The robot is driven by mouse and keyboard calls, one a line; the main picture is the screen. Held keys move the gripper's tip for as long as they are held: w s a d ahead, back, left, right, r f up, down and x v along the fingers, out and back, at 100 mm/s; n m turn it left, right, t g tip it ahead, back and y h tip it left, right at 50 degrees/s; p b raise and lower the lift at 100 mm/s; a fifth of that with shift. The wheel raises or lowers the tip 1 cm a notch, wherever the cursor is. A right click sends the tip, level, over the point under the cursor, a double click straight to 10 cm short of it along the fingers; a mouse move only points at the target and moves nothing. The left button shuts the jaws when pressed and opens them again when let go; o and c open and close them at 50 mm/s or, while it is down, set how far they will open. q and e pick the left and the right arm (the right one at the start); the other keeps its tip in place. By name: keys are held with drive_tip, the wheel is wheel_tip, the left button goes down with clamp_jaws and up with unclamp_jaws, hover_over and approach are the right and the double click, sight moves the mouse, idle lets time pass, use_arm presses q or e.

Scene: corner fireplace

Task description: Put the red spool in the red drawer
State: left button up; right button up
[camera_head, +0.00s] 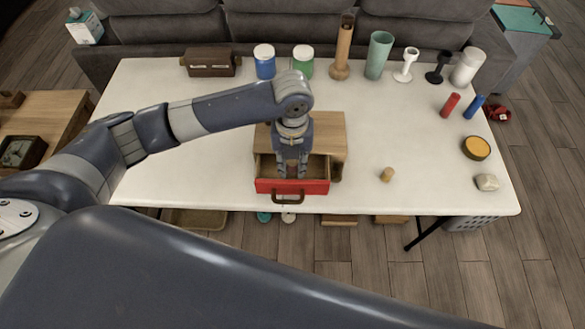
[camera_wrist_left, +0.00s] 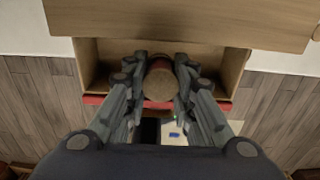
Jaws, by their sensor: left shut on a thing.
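The red drawer (camera_head: 306,188) is pulled out of a small wooden cabinet (camera_head: 331,134) at the table's front edge; its red front (camera_wrist_left: 94,99) also shows in the left wrist view. My left gripper (camera_head: 291,168) points down over the open drawer. It is shut on the red spool (camera_wrist_left: 160,82), whose round tan end and a bit of red show between the fingers in the left wrist view. The spool is hidden by the fingers in the head view. I cannot tell whether it touches the drawer bottom. My right gripper is not in view.
The white table (camera_head: 210,180) has free room on both sides of the cabinet. A small tan spool (camera_head: 387,174) stands to the right. Jars, vases and candlesticks line the back. Red (camera_head: 450,105) and blue cylinders, a yellow-topped tin (camera_head: 476,147) and a stone (camera_head: 487,182) are at the right.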

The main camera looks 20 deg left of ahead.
sight(292, 173)
use_arm(q)
drive_tip(key=shift+f, duration=0.3)
wheel_tip(292, 173, down, 3)
drive_tip(key=shift+f+p, duration=0.1)
drive_tip(key=shift+p, duration=0.2)
drive_tip(key=shift+f, duration=0.15)
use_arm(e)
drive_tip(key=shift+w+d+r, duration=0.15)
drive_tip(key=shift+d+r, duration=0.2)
use_arm(q)
drive_tip(key=shift+f, duration=0.1)
drive_tip(key=o, duration=0.8)
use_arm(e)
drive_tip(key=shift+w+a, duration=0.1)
